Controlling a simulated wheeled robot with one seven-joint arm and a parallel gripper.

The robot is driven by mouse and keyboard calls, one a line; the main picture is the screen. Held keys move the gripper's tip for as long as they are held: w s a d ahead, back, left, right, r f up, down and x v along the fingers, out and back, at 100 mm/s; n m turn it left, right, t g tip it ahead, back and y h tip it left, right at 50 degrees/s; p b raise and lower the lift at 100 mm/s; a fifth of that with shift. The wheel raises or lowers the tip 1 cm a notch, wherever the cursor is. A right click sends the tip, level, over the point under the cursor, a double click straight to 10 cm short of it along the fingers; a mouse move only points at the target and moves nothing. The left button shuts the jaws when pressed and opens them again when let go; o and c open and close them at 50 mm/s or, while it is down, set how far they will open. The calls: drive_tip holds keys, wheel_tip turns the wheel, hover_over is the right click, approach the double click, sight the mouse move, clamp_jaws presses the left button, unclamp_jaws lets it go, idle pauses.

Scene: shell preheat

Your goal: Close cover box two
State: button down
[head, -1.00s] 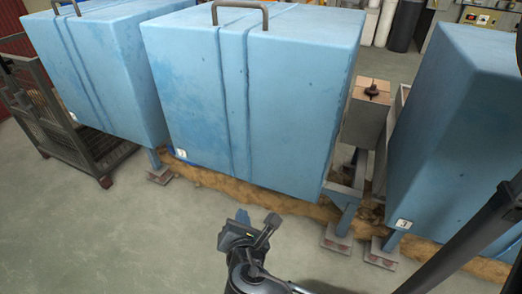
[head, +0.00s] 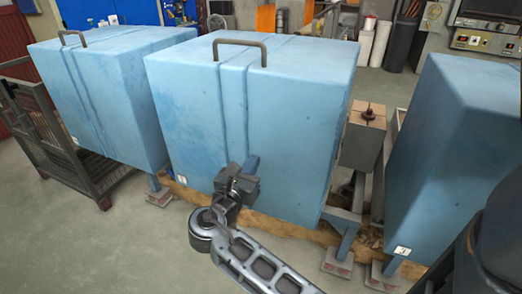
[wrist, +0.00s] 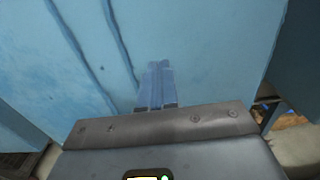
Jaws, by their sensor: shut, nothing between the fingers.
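Three blue cover boxes stand in a row on low metal frames. The middle box (head: 285,130), which I take for cover box two, has a dark handle (head: 240,42) on top; its small front label (head: 181,180) is too small to read surely. It looks lowered over its frame, but I cannot tell whether it is fully closed. My gripper (head: 250,165) is in front of its lower front face, fingers together and empty. In the wrist view the shut fingers (wrist: 157,85) point at the grooved blue face (wrist: 210,50); contact is unclear.
The left box (head: 110,100) stands beside a wire cage (head: 65,160). The right box (head: 460,150), labelled 3, stands across a gap holding a grey post (head: 362,145) with a cardboard-coloured top. Grey floor (head: 110,240) in front is open.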

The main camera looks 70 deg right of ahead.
sight(265, 146)
drive_tip(key=d, duration=0.6)
drive_tip(key=shift+s+p, duration=0.15)
drive_tip(key=shift+p, duration=0.25)
